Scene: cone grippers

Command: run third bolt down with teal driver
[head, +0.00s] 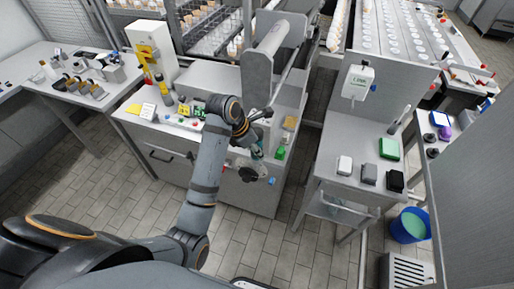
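My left arm comes in from the lower left and bends down over the front right part of the grey workbench (218,80). My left gripper (257,150) is at the bench's front edge, small and partly hidden by its own wrist. A small teal patch shows at the gripper; I cannot tell whether it is the teal driver or whether the fingers are closed on it. A grey round part (250,174) with a dark centre is just below the gripper. Single bolts are too small to make out. My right gripper is not in view.
A green block (281,153) and a tan block (290,123) lie right of the gripper. A large grey machine head (272,55) rises behind. A side table (345,145) stands right, across a floor gap.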

